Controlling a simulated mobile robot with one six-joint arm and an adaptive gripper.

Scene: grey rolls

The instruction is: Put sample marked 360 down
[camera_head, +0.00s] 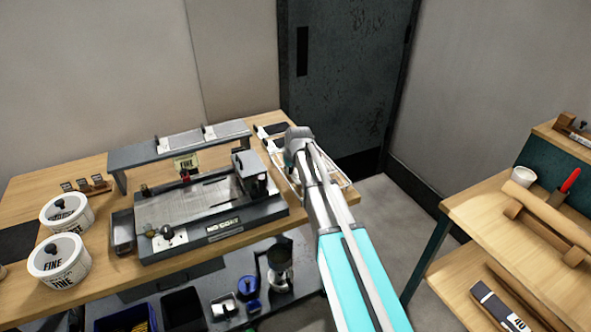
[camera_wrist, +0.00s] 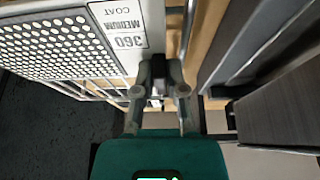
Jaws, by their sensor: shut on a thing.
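The sample marked 360 (camera_wrist: 70,45) is a pale plate with a dotted grid and a label reading "360 MEDIUM COAT", upside down in the wrist view. My gripper (camera_wrist: 160,92) is shut on it at its label end, by the near right edge. In the head view my gripper (camera_head: 298,142) is over the right end of the wooden bench, and I cannot make out the sample apart from the things around it. A white wire rack (camera_head: 346,181) lies under my gripper. Whether the plate touches the rack is unclear.
White round tubs marked "FINE" (camera_head: 59,262) stand at the bench's left. Another wooden bench (camera_head: 470,212) is at right, with floor between.

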